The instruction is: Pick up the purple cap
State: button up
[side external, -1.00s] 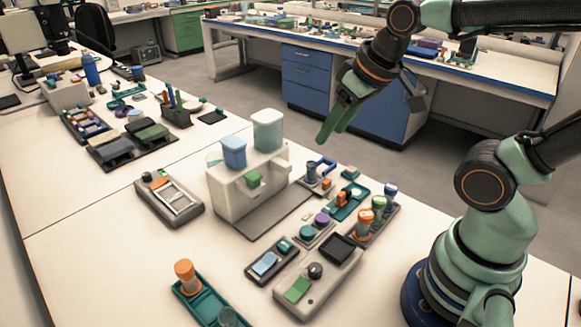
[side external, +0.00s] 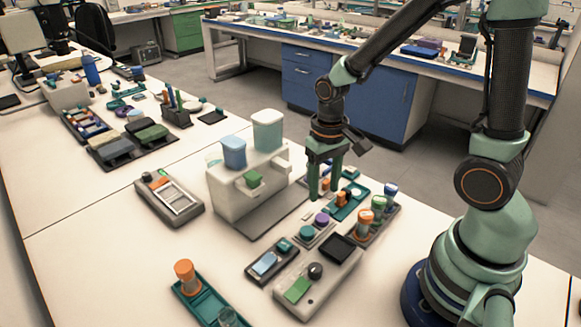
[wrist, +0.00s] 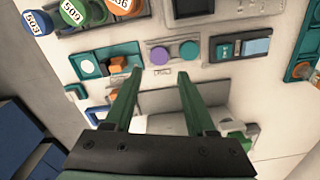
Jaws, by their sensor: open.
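The purple cap (side external: 322,219) is a small round disc on a little grey holder, beside a teal cap (side external: 307,231). In the wrist view the purple cap (wrist: 159,55) lies just beyond my fingertips, roughly between their lines, with the teal cap (wrist: 188,50) to its right. My gripper (side external: 325,196) points down with its green fingers apart and empty, above and a little behind the purple cap in the side view. In the wrist view my open gripper (wrist: 158,74) has nothing between its fingers. The exact height above the cap is hard to tell.
A white instrument (side external: 235,195) with blue and pale green containers stands left of my gripper. A teal tray (side external: 347,204) and orange-, green- and blue-capped vials (side external: 365,219) stand close on the right. A grey control box (side external: 318,282) is in front.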

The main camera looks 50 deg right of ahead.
aim_at(322, 216)
jog(key=shift+w+d+f, duration=0.1)
jog(key=shift+d+f, duration=0.05)
jog(key=shift+f, duration=3.95)
grip_shut()
